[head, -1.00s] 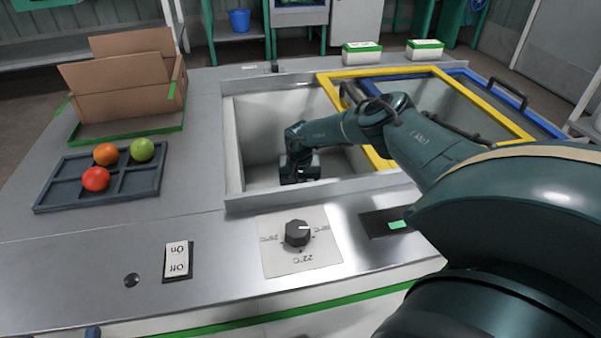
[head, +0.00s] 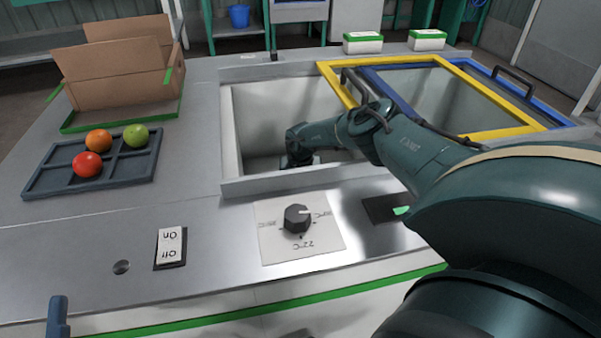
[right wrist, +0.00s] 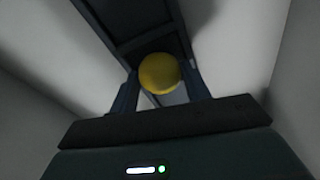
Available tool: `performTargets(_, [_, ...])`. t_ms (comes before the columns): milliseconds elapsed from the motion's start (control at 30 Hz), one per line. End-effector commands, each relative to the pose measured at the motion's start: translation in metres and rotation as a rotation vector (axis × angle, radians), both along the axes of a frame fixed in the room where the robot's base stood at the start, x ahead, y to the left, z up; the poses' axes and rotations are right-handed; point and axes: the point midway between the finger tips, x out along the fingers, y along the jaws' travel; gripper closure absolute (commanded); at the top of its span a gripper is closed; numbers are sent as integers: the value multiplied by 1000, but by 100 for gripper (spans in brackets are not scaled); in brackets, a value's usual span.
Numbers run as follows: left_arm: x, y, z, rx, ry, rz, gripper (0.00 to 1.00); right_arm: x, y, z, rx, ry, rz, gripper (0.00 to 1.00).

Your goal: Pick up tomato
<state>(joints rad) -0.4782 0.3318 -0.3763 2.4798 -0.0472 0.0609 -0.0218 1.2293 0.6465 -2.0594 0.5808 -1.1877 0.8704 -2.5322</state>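My right arm reaches into the open white-walled basin. In the head view my right gripper (head: 298,161) is partly hidden behind the basin's front rim. In the right wrist view a yellow tomato (right wrist: 159,73) sits between the two spread fingers of my right gripper (right wrist: 160,90), with a dark divided frame behind it. Narrow gaps seem to show between the tomato and the fingers. A red tomato (head: 87,164), an orange tomato (head: 98,140) and a green tomato (head: 135,135) lie in a dark compartment tray (head: 118,180) at the left. A blue-grey tip (head: 57,318), probably my left gripper, shows at the bottom left; its opening cannot be seen.
A cardboard box (head: 120,92) stands behind the tray. A yellow frame (head: 440,64) and a blue frame (head: 548,112) edge the basin at the right. A dial (head: 297,218) and an on/off switch (head: 170,247) sit on the front panel. The steel counter is clear between tray and basin.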

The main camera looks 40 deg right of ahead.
Motion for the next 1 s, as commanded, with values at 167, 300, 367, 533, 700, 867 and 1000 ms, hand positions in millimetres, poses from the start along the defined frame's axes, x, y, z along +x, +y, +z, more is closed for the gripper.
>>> performTargets(167, [0, 0, 0, 0, 1, 0, 44, 0, 0, 0, 0, 0, 0, 64])
performTargets(300, [0, 0, 0, 0, 1, 1, 44, 0, 0, 1, 0, 0, 0, 64])
performTargets(367, [0, 0, 2, 0, 2, 1, 44, 0, 0, 4, 0, 0, 0, 64])
performTargets(533, [-7, -3, -16, -14, 154, 2, 44, 0, 0, 29, 2, -1, -1, 64])
performTargets(700, [-10, -1, -22, 17, 219, 26, 44, 0, 0, 66, 2, -1, -1, 64])
performTargets(867, [-10, 2, -23, 56, 216, 48, 44, 0, 0, 91, 1, 0, 1, 64])
performTargets(1000, [-9, 5, -17, 73, 239, 64, 44, 0, 4, 116, 2, -1, 7, 64])
